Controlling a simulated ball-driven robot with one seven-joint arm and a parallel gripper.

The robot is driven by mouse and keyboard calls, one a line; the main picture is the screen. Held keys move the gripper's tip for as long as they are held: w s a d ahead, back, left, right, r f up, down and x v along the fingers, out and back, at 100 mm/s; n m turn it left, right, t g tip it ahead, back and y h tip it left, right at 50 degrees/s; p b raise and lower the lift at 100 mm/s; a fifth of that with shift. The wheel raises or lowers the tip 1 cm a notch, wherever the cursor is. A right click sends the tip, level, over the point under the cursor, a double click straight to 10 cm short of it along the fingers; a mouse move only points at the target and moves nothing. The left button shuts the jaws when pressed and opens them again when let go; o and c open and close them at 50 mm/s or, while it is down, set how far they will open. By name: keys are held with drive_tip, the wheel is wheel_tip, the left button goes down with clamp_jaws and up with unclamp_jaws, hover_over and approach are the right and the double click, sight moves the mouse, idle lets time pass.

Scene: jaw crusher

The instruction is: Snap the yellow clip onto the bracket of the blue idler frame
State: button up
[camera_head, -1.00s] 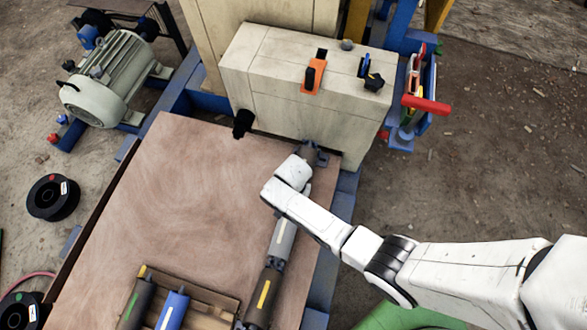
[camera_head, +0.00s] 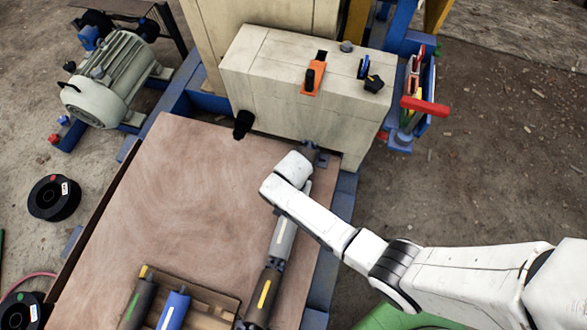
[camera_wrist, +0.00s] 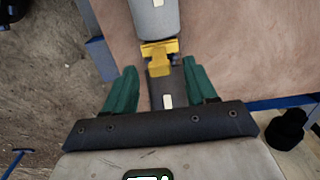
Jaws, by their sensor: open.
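The yellow clip (camera_wrist: 160,56) shows in the wrist view at the joint between a light grey roller (camera_wrist: 154,18) and a dark roller (camera_wrist: 168,95). I cannot tell if it is snapped onto the bracket. A small dark-blue part (camera_wrist: 176,60) sits at its right side. My gripper (camera_wrist: 159,68) is open, its green fingers apart on both sides of the dark roller, with the clip near the fingertips. Blue framework (camera_wrist: 101,58) shows at the left. In the head view my wrist hides the clip and my fingers; blue frame (camera_head: 345,205) runs beside the table.
The brown table top (camera_head: 190,200) is largely clear. A row of rollers (camera_head: 264,292) lies along its right side; more rollers (camera_head: 173,308) rest in a wooden tray (camera_head: 218,311). A beige housing (camera_head: 300,95) stands close behind my wrist. A red handle (camera_head: 425,106) sticks out at right.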

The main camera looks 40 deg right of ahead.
wheel_tip(320, 180, up, 8)
drive_tip(key=shift+f+p, duration=0.15)
drive_tip(key=shift+p, duration=0.55)
drive_tip(key=shift+n, duration=0.3)
drive_tip(key=c, duration=0.3)
drive_tip(key=shift+n+p, duration=0.4)
drive_tip(key=shift+c, duration=0.9)
drive_tip(key=n+p, duration=0.2)
drive_tip(key=n, duration=0.4)
clamp_jaws()
drive_tip(key=n, duration=0.1)
drive_tip(key=n+p, duration=0.1)
drive_tip(key=n, duration=0.1)
drive_tip(key=shift+f, duration=0.3)
wheel_tip(320, 180, down, 6)
drive_tip(key=b, duration=0.6)
